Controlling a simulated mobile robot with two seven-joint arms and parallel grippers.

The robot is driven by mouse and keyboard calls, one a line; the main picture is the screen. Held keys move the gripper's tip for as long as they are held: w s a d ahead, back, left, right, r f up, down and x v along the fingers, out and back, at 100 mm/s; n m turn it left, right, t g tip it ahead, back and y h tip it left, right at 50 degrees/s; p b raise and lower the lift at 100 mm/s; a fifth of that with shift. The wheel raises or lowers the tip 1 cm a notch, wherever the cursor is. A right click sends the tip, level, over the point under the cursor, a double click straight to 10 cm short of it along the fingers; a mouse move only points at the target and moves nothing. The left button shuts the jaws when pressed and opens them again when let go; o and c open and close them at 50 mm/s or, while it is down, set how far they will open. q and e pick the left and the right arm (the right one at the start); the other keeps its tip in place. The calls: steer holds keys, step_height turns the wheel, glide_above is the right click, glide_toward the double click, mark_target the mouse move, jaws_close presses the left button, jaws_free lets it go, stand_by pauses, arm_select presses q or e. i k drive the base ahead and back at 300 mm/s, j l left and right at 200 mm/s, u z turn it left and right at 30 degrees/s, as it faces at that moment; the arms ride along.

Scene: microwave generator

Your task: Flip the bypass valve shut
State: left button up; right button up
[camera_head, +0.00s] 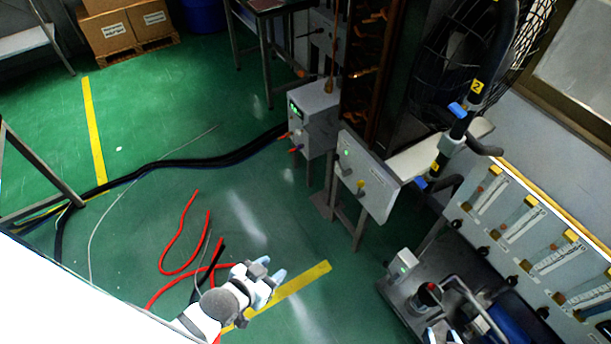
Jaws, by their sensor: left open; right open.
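A dark pipe (487,65) with yellow number tags runs down the upper right, in front of a large fan. An upper blue valve handle (457,109) and a lower blue valve handle (420,184) sit on this pipework. I cannot tell which one is the bypass valve, or its exact position. My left gripper (272,270) is open and empty above the green floor, well to the lower left of both handles. My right gripper (443,335) is open at the bottom edge, below the handles and apart from them; most of it is cut off.
A grey control box (368,178) and a smaller box (315,115) stand left of the pipe. A flowmeter panel (525,240) lines the right. A cart (400,290) with a blue tank stands at lower right. Red hoses (180,235) and black cable lie on the floor.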

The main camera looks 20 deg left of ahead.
mark_target(360, 183)
steer(key=u, duration=0.25)
steer(key=i+j, duration=0.15)
steer(key=j, duration=0.25)
steer(key=i+j+z, duration=0.1)
steer(key=j, duration=0.25)
steer(key=i+j, duration=0.2)
steer(key=j, duration=0.2)
steer(key=i+j+z, duration=0.1)
steer(key=j, duration=0.3)
steer(key=i+j, duration=0.15)
steer(key=j, duration=0.25)
steer(key=i+j+z, duration=0.1)
steer(key=j, duration=0.35)
steer(key=i+j, duration=0.15)
steer(key=j, duration=0.25)
steer(key=i+j+z, duration=0.1)
steer(key=j, duration=0.3)
